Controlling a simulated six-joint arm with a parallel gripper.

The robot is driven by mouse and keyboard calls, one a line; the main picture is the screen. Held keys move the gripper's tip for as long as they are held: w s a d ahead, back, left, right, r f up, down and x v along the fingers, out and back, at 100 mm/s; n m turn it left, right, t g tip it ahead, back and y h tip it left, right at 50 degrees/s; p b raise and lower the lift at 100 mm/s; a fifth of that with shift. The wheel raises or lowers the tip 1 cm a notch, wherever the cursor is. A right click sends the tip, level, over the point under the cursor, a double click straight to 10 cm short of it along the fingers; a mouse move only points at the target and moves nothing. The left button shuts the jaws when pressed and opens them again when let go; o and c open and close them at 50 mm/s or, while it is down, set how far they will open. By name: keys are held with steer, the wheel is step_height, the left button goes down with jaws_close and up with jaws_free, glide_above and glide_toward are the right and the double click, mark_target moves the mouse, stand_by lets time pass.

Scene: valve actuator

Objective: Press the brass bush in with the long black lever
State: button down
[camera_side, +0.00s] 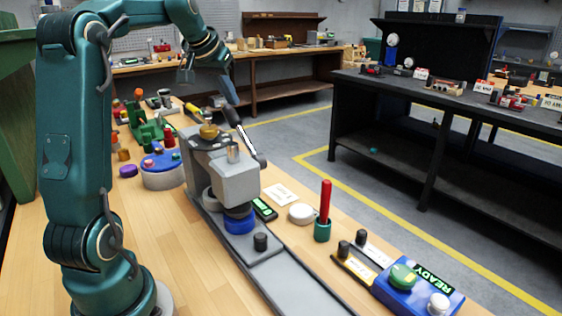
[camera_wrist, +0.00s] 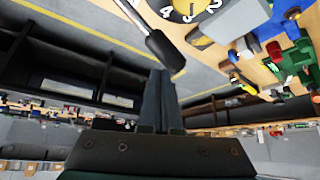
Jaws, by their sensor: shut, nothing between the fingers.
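The grey press (camera_side: 232,180) stands on the bench with a brass-coloured knob on a dial (camera_side: 208,131) on top. Its long lever (camera_side: 232,116) has a black grip and a silver rod, and leans up and left from a pivot on the press's right side. In the wrist view the black grip (camera_wrist: 165,48) is just beyond my fingertips. My gripper (camera_side: 235,101) is shut and empty, with its fingers pointing down close to the grip; I cannot tell if they touch. A blue ring (camera_side: 239,224) sits under the press head. I cannot make out the brass bush.
A blue round stand (camera_side: 162,168) and green fixtures (camera_side: 148,130) are left of the press. A red-handled tool in a green cup (camera_side: 324,212), a white disc (camera_side: 301,213) and a blue READY box (camera_side: 418,288) are to the right. The front left bench is clear.

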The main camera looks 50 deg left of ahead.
steer(key=shift+f, duration=0.35)
